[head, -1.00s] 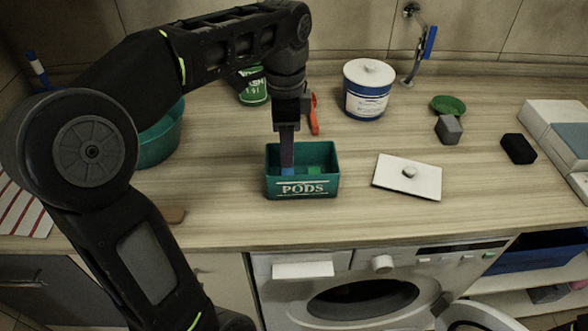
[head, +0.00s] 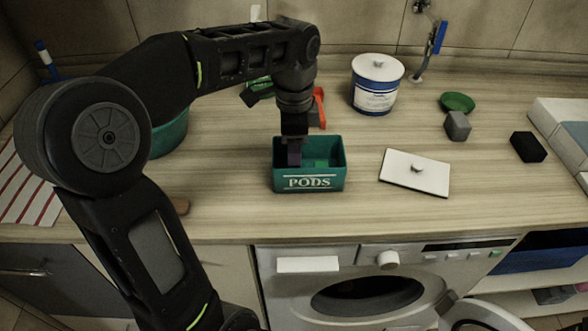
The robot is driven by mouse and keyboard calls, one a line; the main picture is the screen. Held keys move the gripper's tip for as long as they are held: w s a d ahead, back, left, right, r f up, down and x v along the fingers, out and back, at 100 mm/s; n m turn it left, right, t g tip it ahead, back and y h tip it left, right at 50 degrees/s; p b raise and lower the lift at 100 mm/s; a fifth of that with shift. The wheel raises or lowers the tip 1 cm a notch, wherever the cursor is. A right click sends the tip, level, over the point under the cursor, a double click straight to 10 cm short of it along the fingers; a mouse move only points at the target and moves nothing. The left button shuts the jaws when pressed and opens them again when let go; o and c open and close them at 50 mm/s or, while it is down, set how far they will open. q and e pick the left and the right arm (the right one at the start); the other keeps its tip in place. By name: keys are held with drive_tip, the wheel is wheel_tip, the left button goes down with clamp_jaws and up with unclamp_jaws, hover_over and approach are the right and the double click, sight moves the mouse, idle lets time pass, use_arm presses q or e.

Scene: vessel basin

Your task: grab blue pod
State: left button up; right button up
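The teal box marked PODS (head: 310,184) stands open on the counter. My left gripper (head: 294,160) points straight down, with its fingers inside the left part of the box. No blue pod can be made out now; the fingers cover the spot where blue showed before. A green patch, likely a pod (head: 320,163), lies in the box to the right of the fingers. Whether the fingers are open or shut on something cannot be seen. My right gripper is not in view.
A white lid with a knob (head: 415,172) lies right of the box. Behind stand a white and blue tub (head: 377,88) and an orange-handled thing (head: 320,105). A grey cube (head: 457,126) and black block (head: 528,147) sit farther right.

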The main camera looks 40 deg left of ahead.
use_arm(q)
drive_tip(key=shift+f, duration=1.6)
clamp_jaws()
drive_tip(key=shift+r, duration=0.1)
